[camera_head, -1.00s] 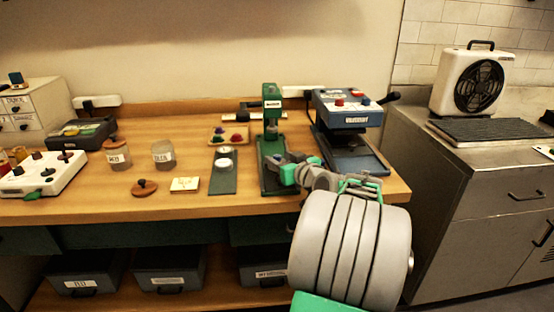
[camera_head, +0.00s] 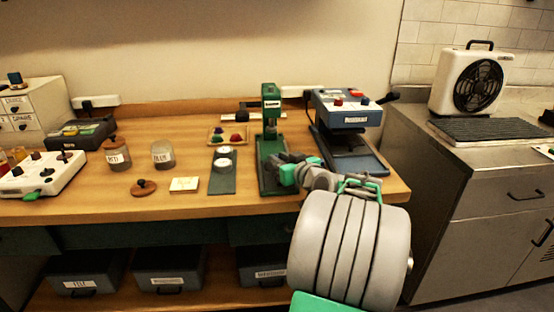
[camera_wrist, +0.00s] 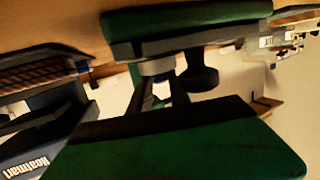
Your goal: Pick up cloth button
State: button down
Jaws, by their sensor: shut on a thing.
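The green hand press (camera_head: 271,98) stands upright at the middle right of the bench. My gripper (camera_head: 272,162) reaches in from the right, between the press's head and its base. The wrist view looks upside down: the press's large green part (camera_wrist: 190,150) fills the bottom, and another green part (camera_wrist: 180,22) lies across the top. Between them the dark fingers of my gripper (camera_wrist: 163,92) close around a small thing by a pale round piece (camera_wrist: 157,67). The cloth button is too small and hidden to make out clearly between the fingertips.
A blue heat press (camera_head: 345,108) stands close on the right, behind my arm. A dark plate (camera_head: 222,182) with two pale discs lies left of the press. A small tray (camera_head: 229,136) of coloured pieces and jars (camera_head: 163,155) stand further left.

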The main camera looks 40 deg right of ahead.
notch_tip(320, 180, up, 4)
jog(key=shift+s+a+f, duration=0.1)
jog(key=shift+a, duration=0.05)
jog(key=s+a+r, duration=0.8)
jog(key=a+r, duration=0.1)
jog(key=a, duration=0.1)
jog(key=shift+s+a+p, duration=0.3)
jog(key=shift+p, duration=0.1)
jog(key=shift+r, duration=0.1)
